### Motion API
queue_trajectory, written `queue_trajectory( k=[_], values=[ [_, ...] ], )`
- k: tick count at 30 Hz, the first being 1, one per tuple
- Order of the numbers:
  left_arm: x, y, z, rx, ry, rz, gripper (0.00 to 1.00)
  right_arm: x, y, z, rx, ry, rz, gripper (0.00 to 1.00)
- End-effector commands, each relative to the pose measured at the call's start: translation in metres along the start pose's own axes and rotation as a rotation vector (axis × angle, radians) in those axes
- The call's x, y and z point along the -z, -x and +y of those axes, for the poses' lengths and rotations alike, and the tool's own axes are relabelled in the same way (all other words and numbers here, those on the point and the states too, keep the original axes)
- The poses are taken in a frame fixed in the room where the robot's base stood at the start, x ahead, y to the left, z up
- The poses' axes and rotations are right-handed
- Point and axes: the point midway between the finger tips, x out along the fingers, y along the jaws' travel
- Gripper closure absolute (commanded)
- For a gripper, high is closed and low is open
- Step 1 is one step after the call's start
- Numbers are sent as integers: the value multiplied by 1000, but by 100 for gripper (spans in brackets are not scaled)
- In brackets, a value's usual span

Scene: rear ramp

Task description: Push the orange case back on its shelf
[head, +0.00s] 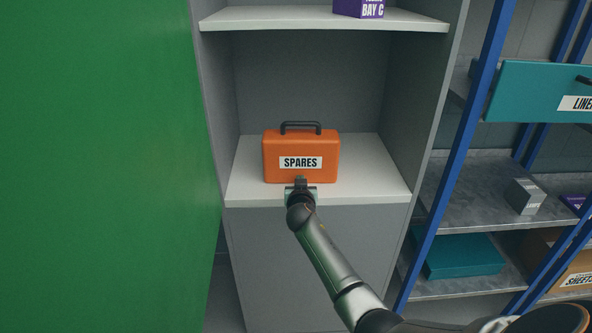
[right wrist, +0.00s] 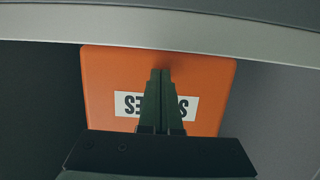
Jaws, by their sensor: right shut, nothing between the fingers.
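The orange case (head: 301,147) with a black handle and a white "SPARES" label stands upright on the white shelf (head: 367,180) of the grey cabinet. Bare shelf shows behind it and on both sides. My right gripper (head: 300,182) is at the lower middle of the case's front face, just below the label. Its fingers are shut and empty. In the right wrist view, the shut fingertips (right wrist: 161,73) overlap the case's face (right wrist: 110,80) and hide the middle of the upside-down label. I cannot tell whether they touch it. My left gripper is not in view.
An upper shelf (head: 290,19) carries a purple box (head: 358,9) above. A green panel (head: 100,160) stands left. A blue-framed rack (head: 455,170) on the right holds a teal bin (head: 540,90), a small grey box (head: 525,196) and other boxes.

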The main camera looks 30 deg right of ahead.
Motion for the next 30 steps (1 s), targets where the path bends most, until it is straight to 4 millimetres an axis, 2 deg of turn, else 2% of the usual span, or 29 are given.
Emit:
queue_trajectory(
  k=[30],
  values=[
    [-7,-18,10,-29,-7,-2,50,8,-30,0,0,0,2,100]
  ],
)
